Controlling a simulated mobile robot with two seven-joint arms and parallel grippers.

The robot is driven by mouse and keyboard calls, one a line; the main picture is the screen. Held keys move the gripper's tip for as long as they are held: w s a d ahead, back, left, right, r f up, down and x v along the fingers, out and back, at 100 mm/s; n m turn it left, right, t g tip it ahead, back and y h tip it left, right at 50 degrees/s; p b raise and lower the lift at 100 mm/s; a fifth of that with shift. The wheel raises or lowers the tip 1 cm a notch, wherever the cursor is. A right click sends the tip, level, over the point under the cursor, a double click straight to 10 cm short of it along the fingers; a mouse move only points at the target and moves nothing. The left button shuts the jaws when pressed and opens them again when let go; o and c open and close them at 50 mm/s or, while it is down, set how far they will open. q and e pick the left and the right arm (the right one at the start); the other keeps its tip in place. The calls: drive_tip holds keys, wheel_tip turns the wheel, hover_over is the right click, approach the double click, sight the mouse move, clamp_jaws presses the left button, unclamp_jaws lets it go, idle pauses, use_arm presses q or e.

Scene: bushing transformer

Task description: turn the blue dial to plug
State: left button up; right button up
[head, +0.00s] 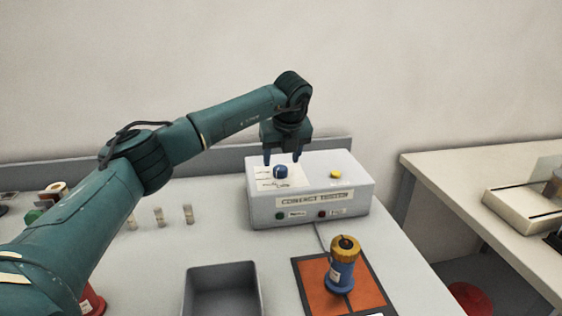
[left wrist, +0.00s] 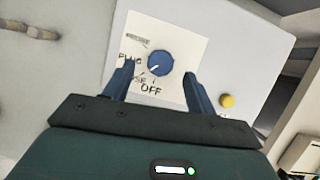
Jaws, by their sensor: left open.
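The blue dial (head: 281,172) sits on a white label plate on top of the grey tester box (head: 350,190). In the left wrist view the dial (left wrist: 160,60) has a white mark pointing toward its lower left. Around it are the handwritten words PLUG at the left, one partly hidden ending in "SE" at the lower left, and OFF below. My left gripper (head: 281,158) is open just above the dial, pointing down. In the left wrist view its fingers (left wrist: 159,80) are on either side of the dial, with gaps. My right gripper is not in view.
A yellow button (head: 336,174) is on the box, right of the dial. In front are a grey bin (head: 222,268), an orange mat (head: 313,285) and a blue-and-yellow bushing (head: 342,265). Several small cylinders (head: 159,215) stand at the left. Another table (head: 455,175) is at the right.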

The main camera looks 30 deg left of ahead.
sight(280, 167)
use_arm(q)
drive_tip(key=shift+x, duration=1.8)
drive_tip(key=shift+c, duration=0.6)
drive_tip(key=c, duration=0.9)
drive_tip(key=m+h, duration=0.1)
drive_tip(key=m, duration=0.2)
drive_tip(key=shift+a+t+b, duration=0.1)
drive_tip(key=shift+t+b, duration=0.25)
drive_tip(key=shift+t, duration=0.05)
drive_tip(key=shift+m+h, duration=0.9)
drive_tip(key=shift+m, duration=1.5)
